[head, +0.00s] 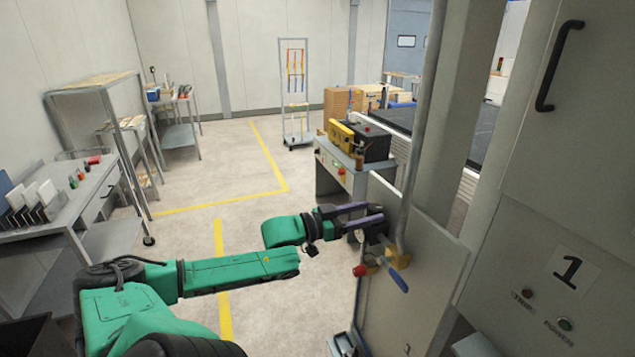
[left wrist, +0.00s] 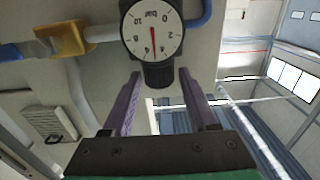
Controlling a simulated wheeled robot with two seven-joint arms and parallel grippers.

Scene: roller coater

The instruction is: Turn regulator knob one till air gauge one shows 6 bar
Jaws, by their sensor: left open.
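The air gauge (left wrist: 152,28) is a round white dial marked bar, seen upside down at the top of the left wrist view. Its red needle points down in the picture, between the 8 and 2 marks; the exact value is hard to read. The black regulator knob (left wrist: 159,75) sits directly by the gauge. My left gripper (left wrist: 160,78) has its two purple fingers apart, with the knob between their tips; I cannot tell whether they touch it. In the head view the left gripper (head: 375,213) reaches the machine's side panel. My right gripper is not in view.
A blue lever (head: 399,280), a red knob (head: 360,270) and a brass fitting (head: 375,260) sit just below the gripper. The floor at left is clear up to a bench (head: 60,215).

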